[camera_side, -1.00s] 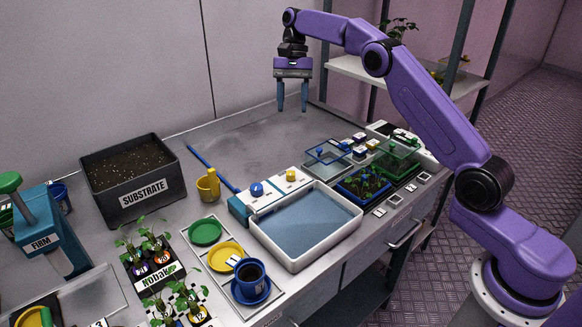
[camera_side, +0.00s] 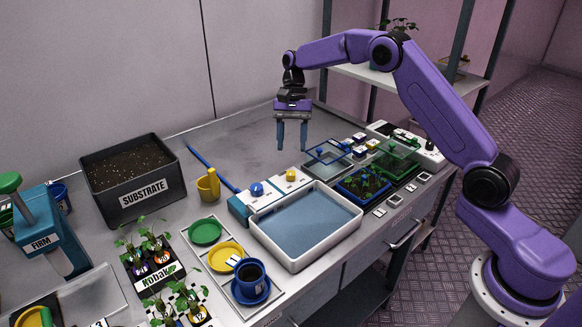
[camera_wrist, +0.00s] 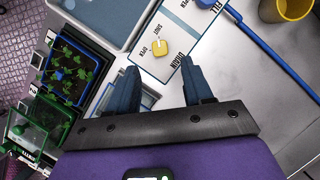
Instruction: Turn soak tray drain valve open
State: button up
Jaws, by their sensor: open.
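The drain valve is a yellow knob (camera_side: 291,175) on the pale panel behind the soak tray. In the wrist view the knob (camera_wrist: 161,47) sits between the word DRAIN and the marks SHUT and OPEN. Its exact pointing is too small to tell. The soak tray (camera_side: 348,232) is white-rimmed with blue-grey liquid; its corner (camera_wrist: 112,38) shows in the wrist view. My gripper (camera_side: 292,148) is open and empty, pointing down above the bench near the knob. In the wrist view the knob lies just beyond the gap between my fingertips (camera_wrist: 160,68), apart from both.
A blue FILL knob (camera_side: 257,189) sits on the same panel, left of the yellow one. A blue hose (camera_side: 212,168) runs to the panel, near a yellow cup (camera_side: 208,186). Lidded and planted trays (camera_side: 363,186) stand to the right.

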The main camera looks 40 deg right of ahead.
aim_at(291, 173)
jog(key=x, duration=0.7)
jog(key=shift+f, duration=0.1)
grip_shut()
